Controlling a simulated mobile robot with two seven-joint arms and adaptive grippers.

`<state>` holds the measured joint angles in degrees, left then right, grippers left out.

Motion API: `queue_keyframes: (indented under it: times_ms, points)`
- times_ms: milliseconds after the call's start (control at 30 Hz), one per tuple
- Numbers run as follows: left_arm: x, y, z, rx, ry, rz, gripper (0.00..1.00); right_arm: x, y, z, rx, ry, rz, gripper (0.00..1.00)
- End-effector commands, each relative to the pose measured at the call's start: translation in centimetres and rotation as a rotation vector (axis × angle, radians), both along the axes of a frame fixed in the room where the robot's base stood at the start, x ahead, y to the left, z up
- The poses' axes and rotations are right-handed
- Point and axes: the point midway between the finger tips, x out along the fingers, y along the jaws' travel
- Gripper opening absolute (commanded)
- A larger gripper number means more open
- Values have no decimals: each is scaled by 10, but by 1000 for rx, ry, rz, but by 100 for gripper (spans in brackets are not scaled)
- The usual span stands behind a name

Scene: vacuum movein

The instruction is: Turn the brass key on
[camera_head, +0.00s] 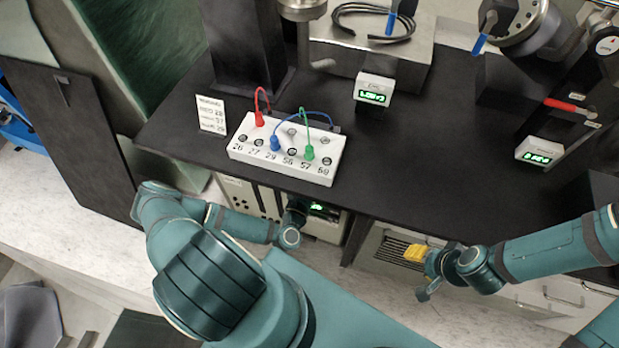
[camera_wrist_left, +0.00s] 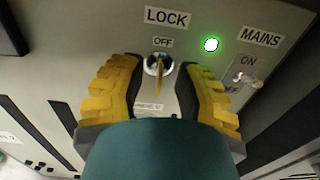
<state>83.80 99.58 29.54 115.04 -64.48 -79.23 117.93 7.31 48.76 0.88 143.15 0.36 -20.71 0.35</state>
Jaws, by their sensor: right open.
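The brass key (camera_wrist_left: 158,80) sits in the round lock under the LOCK and OFF labels on a pale panel in the left wrist view. Its bow looks upright, in line with OFF. My left gripper (camera_wrist_left: 159,72) is open, with one yellow-padded finger on each side of the key and a visible gap to it. In the head view the left hand (camera_head: 297,208) is dark against the panel below the bench, and the key is hidden there. My right gripper (camera_head: 416,254) is at the lower right, away from the lock, in front of a vent.
Right of the lock are a lit green lamp (camera_wrist_left: 211,44) and a MAINS switch (camera_wrist_left: 247,80). Above, the black bench (camera_head: 190,125) holds a white socket box (camera_head: 285,172) with coloured leads and small green displays. Its front edge overhangs the panel.

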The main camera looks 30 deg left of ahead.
Motion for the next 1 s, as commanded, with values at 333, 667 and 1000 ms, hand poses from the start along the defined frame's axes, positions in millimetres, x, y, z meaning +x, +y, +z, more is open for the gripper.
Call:
queue_keyframes:
  times_ms: [333, 667, 1000]
  points:
    - [6, 2, 0, 0, 1, 1, 32, 0, 0, 0, 0, 0, 0, 47]
    - [6, 2, 0, 0, 1, 1, 0, 0, 0, 0, 0, 0, 0, 47]
    - [6, 1, 0, 56, 14, 0, 0, -1, 0, -3, 0, 2, 2, 47]
